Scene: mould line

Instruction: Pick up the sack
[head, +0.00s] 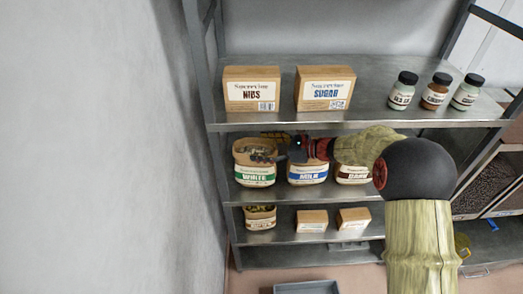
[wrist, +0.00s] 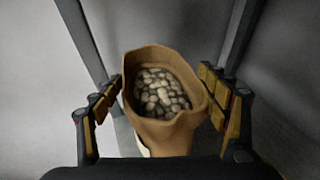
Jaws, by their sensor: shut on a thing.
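A brown paper sack with a green WHITE label (head: 255,175) is at the left of the middle shelf. In the wrist view the same open-topped sack (wrist: 165,135) shows pale round pieces inside and sits between my fingers. My gripper (head: 268,148) reaches in from the right at the sack's upper part and is shut on it; it also shows in the wrist view (wrist: 162,95). The sack looks upright. Whether its base touches the shelf is hard to tell. A MILK sack (head: 307,177) and a DARK sack (head: 352,174) stand to its right, partly behind my arm.
The metal shelf (head: 290,122) above holds a NIBS box (head: 251,90), a SUGAR box (head: 325,89) and three jars (head: 435,92). Below are a smaller sack (head: 260,218) and two small boxes (head: 312,220). A rack post and wall (head: 160,150) are close on the left.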

